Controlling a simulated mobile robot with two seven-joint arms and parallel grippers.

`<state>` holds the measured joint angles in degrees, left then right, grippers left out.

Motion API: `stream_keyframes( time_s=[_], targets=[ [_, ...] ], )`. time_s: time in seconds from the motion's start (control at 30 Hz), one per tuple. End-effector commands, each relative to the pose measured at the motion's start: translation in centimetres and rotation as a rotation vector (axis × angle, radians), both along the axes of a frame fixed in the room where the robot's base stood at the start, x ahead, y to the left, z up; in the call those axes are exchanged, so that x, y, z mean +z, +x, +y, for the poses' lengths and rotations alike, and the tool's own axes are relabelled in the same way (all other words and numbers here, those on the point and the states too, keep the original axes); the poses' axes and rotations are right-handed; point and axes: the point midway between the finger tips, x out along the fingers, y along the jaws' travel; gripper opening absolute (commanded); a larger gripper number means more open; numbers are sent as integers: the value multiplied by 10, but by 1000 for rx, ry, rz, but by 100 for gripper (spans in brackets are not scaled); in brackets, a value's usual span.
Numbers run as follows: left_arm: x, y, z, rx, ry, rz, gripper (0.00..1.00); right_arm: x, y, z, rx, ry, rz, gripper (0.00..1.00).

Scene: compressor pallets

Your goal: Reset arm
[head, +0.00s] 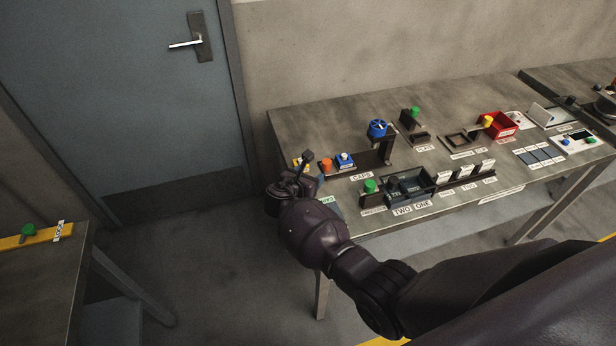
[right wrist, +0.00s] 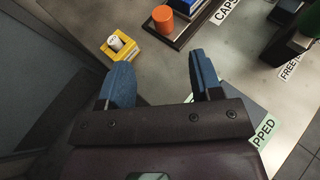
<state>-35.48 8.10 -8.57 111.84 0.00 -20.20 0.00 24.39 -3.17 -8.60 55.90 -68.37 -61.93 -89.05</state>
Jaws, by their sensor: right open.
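My right arm reaches in from the lower right of the head view. My right gripper (head: 299,172) is above the front left corner of the workbench (head: 300,117). In the right wrist view its two blue fingertips (right wrist: 166,85) are spread apart with nothing between them. A yellow block with a white cylinder (right wrist: 118,44) lies just ahead of the left fingertip. An orange cap (right wrist: 163,18) stands on a dark board beyond the fingers. My left gripper does not show.
The bench also holds a blue wheel on a stand (head: 377,128), a black two-part tray (head: 409,188), a red bin (head: 497,124) and several labels. A second table (head: 40,280) stands at the lower left. A door (head: 120,90) is behind; floor between is clear.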

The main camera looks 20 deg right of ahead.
Motion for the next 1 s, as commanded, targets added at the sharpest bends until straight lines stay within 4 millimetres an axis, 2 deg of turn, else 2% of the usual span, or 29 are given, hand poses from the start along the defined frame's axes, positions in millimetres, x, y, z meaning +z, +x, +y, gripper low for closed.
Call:
stream_keyframes(
  time_s=[0.43,0.57,0.67,0.73,0.9,1.0],
  targets=[
    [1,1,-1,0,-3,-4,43,0,0,0,-2,3,-3,59],
    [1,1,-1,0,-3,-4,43,0,1,1,-21,52,-57,59],
    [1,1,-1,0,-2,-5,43,-3,6,8,-42,182,-153,59],
    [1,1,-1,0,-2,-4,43,3,14,17,-62,339,-256,59],
    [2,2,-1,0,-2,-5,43,38,37,45,-126,813,-535,59],
    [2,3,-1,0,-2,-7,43,49,34,51,-189,1115,-670,59]
  ],
)
